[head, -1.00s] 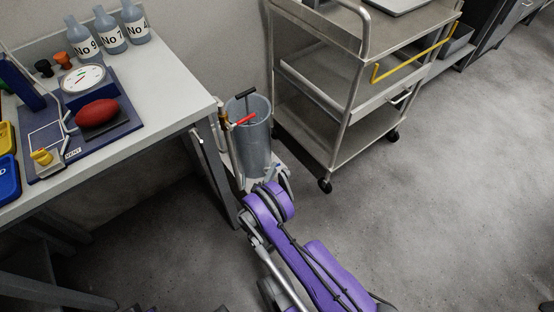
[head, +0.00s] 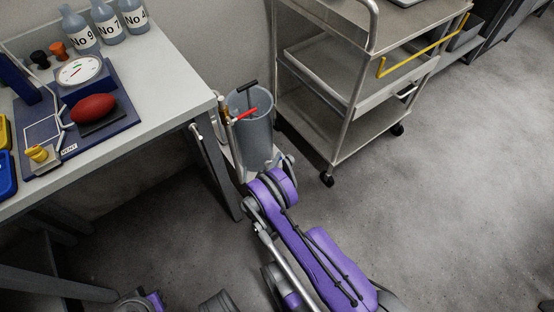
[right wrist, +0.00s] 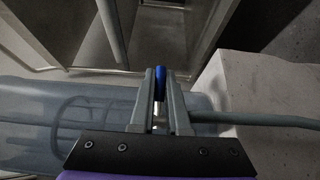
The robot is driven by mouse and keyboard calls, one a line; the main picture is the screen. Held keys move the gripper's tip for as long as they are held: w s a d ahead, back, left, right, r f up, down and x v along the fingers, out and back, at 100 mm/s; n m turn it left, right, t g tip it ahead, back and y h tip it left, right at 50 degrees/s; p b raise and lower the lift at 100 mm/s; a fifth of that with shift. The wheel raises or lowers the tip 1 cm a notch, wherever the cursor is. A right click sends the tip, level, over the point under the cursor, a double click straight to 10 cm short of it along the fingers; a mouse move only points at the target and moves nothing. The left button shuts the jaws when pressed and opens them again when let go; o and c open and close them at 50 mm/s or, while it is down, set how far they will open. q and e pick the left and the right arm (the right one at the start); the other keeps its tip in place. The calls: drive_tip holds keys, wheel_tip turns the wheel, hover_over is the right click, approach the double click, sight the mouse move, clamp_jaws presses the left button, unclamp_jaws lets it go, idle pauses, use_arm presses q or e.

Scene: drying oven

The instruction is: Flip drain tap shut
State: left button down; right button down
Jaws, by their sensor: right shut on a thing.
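In the right wrist view, my right gripper (right wrist: 160,90) is shut on a small blue-ended lever (right wrist: 160,74), which stands up between its two grey fingers. This looks like the drain tap's handle; most of its body is hidden by the fingers. A clear cylindrical vessel (right wrist: 85,108) lies to the left of the fingers, and a grey pipe (right wrist: 255,119) runs off to the right. In the head view, the vessel (head: 258,140) stands by the table's end, and my right arm reaches its lower part. The fingers and blue lever are hidden there. My left gripper is not in view.
A red lever (head: 244,113) and a black T-handle (head: 248,86) show at the vessel's top. A white table (head: 160,85) with bottles and a gauge stands on the left. A steel trolley (head: 335,125) stands close on the right. The floor at right is clear.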

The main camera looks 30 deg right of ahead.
drive_tip(key=shift+w+d+n+t+y+p, duration=0.1)
drive_tip(key=shift+w+n+t+y+p, duration=0.05)
drive_tip(key=shift+n+t+y, duration=0.35)
drive_tip(key=shift+w+d+n+t+y+p, duration=0.15)
drive_tip(key=shift+n+t+y, duration=0.25)
drive_tip(key=shift+t, duration=0.2)
drive_tip(key=shift+w+a+n+t+y+p, duration=0.25)
drive_tip(key=shift+n+t+y+p, duration=0.35)
drive_tip(key=shift+y+p, duration=0.15)
drive_tip(key=c, duration=0.9)
unclamp_jaws()
